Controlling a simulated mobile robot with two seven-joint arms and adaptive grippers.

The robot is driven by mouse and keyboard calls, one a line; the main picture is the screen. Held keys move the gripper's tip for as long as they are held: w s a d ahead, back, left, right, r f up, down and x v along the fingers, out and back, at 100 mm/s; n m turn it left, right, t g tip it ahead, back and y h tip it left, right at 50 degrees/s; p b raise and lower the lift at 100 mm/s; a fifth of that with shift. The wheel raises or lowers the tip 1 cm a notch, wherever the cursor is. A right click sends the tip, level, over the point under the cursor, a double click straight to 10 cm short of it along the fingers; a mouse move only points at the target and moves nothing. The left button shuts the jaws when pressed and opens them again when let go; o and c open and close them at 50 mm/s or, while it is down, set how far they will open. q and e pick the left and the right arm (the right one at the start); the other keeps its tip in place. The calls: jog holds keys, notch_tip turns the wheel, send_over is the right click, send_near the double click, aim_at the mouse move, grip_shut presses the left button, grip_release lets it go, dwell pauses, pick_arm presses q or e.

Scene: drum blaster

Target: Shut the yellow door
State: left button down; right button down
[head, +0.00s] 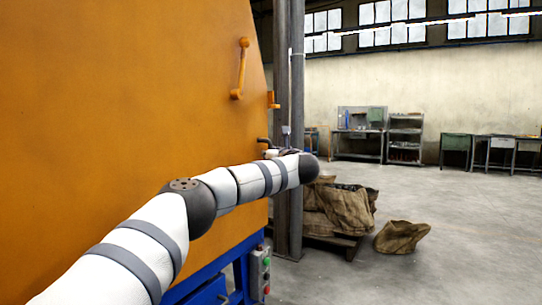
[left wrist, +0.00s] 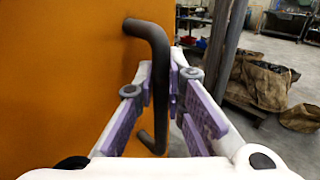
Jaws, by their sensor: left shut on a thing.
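The yellow door (head: 120,100) is a large orange-yellow panel filling the left of the head view. It also fills the left of the left wrist view (left wrist: 60,80). A dark bent bar handle (left wrist: 153,45) stands out from its face near the right edge. My left gripper (left wrist: 166,88) has its two purple-padded fingers shut on this handle, one on each side. In the head view my left arm reaches across the door's front, and its gripper is mostly hidden behind the wrist. My right gripper is not in view.
An orange handle (head: 241,70) is higher on the panel. A steel column (head: 288,90) stands just beyond the door edge. Sacks on a pallet (head: 335,210) and a loose sack (head: 401,236) lie behind it. A button box (head: 260,272) is below. The floor at right is clear.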

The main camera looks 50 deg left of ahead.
pick_arm(q)
jog(key=shift+s+a+r, duration=0.2)
jog(key=shift+s+a, duration=0.1)
jog(key=shift+a, duration=0.2)
jog(key=c, duration=1.8)
grip_release()
jog(key=shift+a, duration=0.1)
jog(key=shift+o, duration=0.8)
jog(key=shift+s+a+f, duration=0.1)
jog(key=shift+a+f, duration=0.05)
jog(key=shift+d, duration=0.55)
jog(key=v, duration=1.1)
